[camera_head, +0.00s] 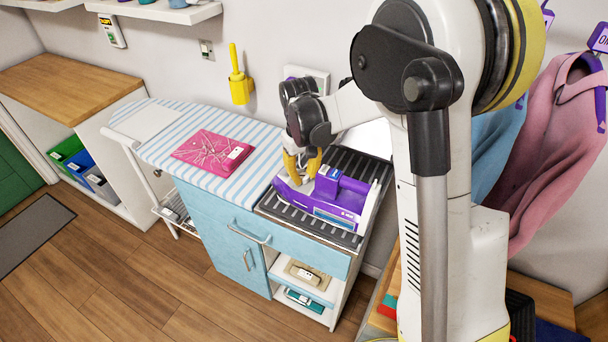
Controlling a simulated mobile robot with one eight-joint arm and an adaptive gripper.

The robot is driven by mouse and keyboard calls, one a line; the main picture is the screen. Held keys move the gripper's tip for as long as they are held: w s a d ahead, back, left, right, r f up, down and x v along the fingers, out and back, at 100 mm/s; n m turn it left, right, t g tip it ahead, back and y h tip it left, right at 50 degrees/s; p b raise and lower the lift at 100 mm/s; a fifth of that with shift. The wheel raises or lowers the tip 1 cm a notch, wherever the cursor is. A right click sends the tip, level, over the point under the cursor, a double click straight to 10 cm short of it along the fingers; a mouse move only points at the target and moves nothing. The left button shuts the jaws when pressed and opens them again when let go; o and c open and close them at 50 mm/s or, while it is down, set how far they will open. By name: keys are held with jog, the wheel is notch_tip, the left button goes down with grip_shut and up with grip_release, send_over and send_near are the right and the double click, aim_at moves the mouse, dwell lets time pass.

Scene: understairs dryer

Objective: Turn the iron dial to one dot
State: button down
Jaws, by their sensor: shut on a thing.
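The purple and white iron (338,210) lies on a dark ribbed rest (285,212) at the right end of the ironing surface. My gripper (300,178) has yellow fingers and reaches down onto the left part of the iron's top. It is shut on what appears to be the iron's dial. The fingers and wrist hide the dial, so its dots and setting cannot be read.
A striped ironing board (160,130) with a pink patterned cloth (212,150) is left of the iron. A yellow holder (241,90) hangs on the wall behind. Pink clothing (550,140) hangs at right. Open shelves (308,280) are below the rest.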

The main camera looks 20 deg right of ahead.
aim_at(302, 177)
dwell(0.3)
jog(key=c, duration=1.2)
grip_release()
jog(key=shift+o, duration=0.2)
jog(key=shift+r, duration=0.1)
notch_tip(302, 177, up, 12)
jog(key=shift+a, duration=0.3)
jog(key=shift+s, duration=0.1)
